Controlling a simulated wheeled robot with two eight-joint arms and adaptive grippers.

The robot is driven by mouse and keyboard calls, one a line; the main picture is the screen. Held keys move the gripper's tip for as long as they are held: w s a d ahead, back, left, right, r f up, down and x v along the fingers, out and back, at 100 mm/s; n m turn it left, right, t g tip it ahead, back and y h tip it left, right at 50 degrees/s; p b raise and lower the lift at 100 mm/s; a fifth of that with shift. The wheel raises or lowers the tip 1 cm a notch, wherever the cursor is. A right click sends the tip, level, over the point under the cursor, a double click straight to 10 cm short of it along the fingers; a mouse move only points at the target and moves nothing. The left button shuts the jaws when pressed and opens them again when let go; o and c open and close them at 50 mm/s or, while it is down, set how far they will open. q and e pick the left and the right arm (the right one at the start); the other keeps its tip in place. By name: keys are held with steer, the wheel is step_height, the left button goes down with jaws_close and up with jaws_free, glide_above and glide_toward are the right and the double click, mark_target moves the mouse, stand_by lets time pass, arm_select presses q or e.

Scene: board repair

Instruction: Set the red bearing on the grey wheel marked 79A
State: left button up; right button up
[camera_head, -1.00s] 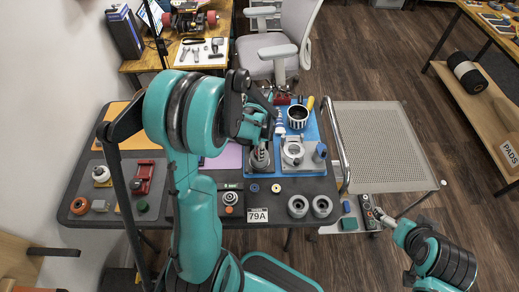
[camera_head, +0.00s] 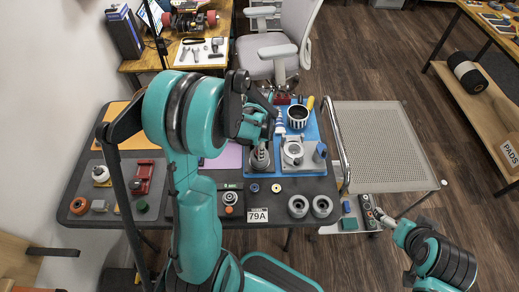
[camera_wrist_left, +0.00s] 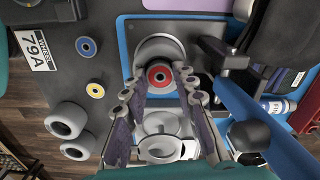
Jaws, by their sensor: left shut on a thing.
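The red bearing (camera_wrist_left: 159,76) shows between the fingertips of my left gripper (camera_wrist_left: 160,80) in the left wrist view, over a round grey part on the blue mat. The gripper is shut on it; whether the bearing touches the grey part is unclear. In the head view my left gripper (camera_head: 262,125) is over the blue mat and hides the bearing. Two grey wheels (camera_head: 298,206) (camera_head: 321,206) lie at the table's front edge, right of the 79A card (camera_head: 257,215); no marking is readable on them. My right gripper (camera_head: 378,216) is low at the right, too small to read.
A blue-ringed bearing (camera_wrist_left: 86,46) and a yellow-ringed bearing (camera_wrist_left: 95,90) lie on the dark table between the mat and its front edge. A grey fixture (camera_head: 292,152) and a striped cup (camera_head: 297,117) stand on the blue mat (camera_head: 312,135). A mesh-topped cart (camera_head: 380,145) stands to the right.

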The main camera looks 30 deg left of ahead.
arm_select(q)
steer(key=shift+s+d+f+b, duration=0.1)
steer(key=shift+s+f+b, duration=0.05)
steer(key=shift+f+b, duration=0.15)
stand_by(0.6)
steer(key=o, duration=1.1)
steer(key=shift+o, duration=0.4)
steer(key=o, duration=0.4)
steer(key=shift+o, duration=0.2)
steer(key=shift+r, duration=0.2)
